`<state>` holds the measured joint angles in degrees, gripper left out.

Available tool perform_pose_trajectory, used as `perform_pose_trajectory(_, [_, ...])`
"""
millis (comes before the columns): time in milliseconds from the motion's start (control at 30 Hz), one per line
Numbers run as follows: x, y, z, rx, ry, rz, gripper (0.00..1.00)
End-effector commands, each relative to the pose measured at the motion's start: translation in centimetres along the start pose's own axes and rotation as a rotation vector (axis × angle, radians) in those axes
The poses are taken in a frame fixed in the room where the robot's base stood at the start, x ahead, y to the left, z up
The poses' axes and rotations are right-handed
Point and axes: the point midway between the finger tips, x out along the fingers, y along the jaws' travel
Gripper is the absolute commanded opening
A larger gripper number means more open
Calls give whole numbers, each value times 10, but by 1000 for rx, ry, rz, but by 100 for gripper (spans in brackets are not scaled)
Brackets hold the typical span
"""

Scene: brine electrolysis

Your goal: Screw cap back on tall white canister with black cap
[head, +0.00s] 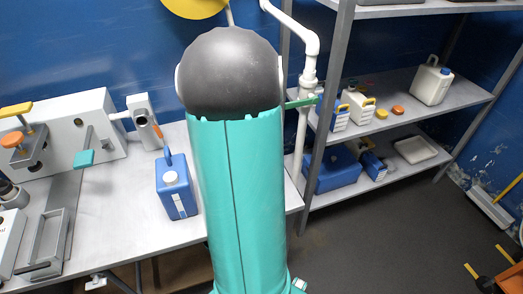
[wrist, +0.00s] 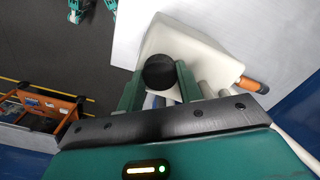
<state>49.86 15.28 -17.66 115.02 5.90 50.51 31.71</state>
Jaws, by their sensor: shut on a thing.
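My gripper (wrist: 159,82) shows in the wrist view, its two green fingers on either side of a round black cap (wrist: 160,70). It is shut on the cap. A white canister (wrist: 200,52) with a broad pale body lies just beyond the cap and fingers, over a light tabletop. I cannot tell whether the cap is seated on the canister's neck or held above it. In the head view my own arm fills the middle and hides my gripper; I cannot make out the cap or this canister there.
A blue jug (head: 176,187) stands on the workbench (head: 125,225), left of my arm. A pale panel (head: 75,135) stands at the back left. Metal shelves (head: 410,95) with containers are on the right. In the wrist view, an orange-tipped part (wrist: 251,85) is right of the canister.

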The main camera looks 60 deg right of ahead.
Motion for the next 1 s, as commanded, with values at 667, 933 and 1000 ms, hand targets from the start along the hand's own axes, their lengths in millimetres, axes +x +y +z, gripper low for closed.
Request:
perform_pose_trajectory(667, [0,0,0,383,0,1,8])
perform_pose_trajectory(933, [1,0,0,715,0,1,8])
perform_pose_trajectory(1000, [0,0,0,744,0,1,8])
